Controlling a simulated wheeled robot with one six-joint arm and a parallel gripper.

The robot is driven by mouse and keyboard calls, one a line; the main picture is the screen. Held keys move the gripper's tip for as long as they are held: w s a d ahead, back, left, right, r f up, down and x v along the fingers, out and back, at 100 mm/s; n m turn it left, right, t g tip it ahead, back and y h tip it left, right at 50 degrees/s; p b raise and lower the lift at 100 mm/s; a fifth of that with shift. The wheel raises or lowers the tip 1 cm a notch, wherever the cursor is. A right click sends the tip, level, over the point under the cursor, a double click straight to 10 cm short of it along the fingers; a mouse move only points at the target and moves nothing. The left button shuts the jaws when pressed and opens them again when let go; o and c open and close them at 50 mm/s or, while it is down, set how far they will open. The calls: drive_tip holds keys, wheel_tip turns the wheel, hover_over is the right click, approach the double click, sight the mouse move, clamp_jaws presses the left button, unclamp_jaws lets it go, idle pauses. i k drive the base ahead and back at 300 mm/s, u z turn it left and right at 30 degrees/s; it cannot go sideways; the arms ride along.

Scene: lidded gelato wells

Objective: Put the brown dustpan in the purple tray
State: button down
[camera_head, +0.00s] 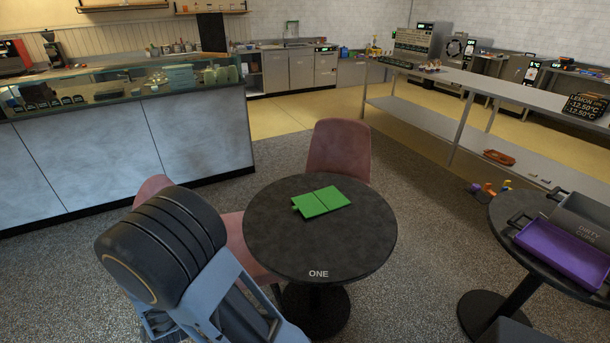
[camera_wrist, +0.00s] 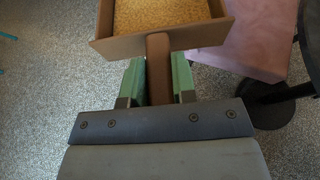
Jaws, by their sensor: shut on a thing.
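The brown dustpan (camera_wrist: 160,49) is in the wrist view, at the top of the picture. Its handle runs down between the green fingers of my gripper (camera_wrist: 158,84), which is shut on the handle. The pan's inside shows a yellow speckled surface; its far end is cut off by the picture edge. The purple tray (camera_head: 562,254) is in the head view at the right, on a dark round table. Neither my gripper nor the dustpan can be made out in the head view.
A grey bin (camera_head: 580,222) marked "DIRTY CUPS" stands right against the tray. A round table (camera_head: 320,250) marked "ONE", with a green folded item (camera_head: 321,201), stands in the middle. Pink chairs (camera_head: 340,150) stand around it. Grey floor lies between the two tables.

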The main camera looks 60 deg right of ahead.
sight(559, 254)
drive_tip(key=u, duration=0.85)
drive_tip(key=k, duration=2.65)
drive_tip(key=z, duration=1.25)
